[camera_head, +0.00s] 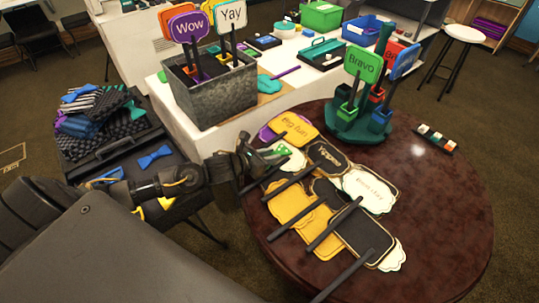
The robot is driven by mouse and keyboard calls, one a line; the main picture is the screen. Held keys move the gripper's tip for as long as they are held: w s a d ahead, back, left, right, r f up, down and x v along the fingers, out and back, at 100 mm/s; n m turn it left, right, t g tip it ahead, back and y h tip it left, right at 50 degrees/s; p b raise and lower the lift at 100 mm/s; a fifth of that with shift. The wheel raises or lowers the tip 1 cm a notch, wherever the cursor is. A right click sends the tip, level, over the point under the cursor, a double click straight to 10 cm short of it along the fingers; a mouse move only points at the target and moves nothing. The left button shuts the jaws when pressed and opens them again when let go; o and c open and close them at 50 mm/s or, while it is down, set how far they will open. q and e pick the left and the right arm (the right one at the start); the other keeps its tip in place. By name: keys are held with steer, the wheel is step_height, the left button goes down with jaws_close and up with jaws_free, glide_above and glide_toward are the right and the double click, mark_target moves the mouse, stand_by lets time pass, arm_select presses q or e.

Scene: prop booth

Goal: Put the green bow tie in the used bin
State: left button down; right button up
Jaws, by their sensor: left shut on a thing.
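My left gripper (262,161) reaches in from the left over the near left edge of the round table (440,215). It is shut on a small green thing (283,151) at its fingertips, which looks like the green bow tie. The fingers and the signs beside it partly hide it, so its outline is unclear. A blue bow tie (155,157) lies on the black case (115,150) at left. No bin shows a readable "used" label. My right gripper is not in view.
Flat signs with dark handles, such as a white one (370,188), cover the table's left half. A green stand (358,128) holds upright signs at the back. A grey metal bin (212,95) stands on the white table. The round table's right side is mostly clear.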

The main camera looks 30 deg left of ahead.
arm_select(q)
steer(key=shift+f, duration=0.25)
steer(key=shift+f, duration=0.15)
steer(key=c, duration=1.2)
jaws_free()
steer(key=shift+c, duration=0.2)
steer(key=b+v, duration=0.1)
steer(key=v, duration=1)
steer(key=shift+s+a+r, duration=0.2)
steer(key=shift+s+r, duration=0.15)
steer(key=shift+s, duration=0.15)
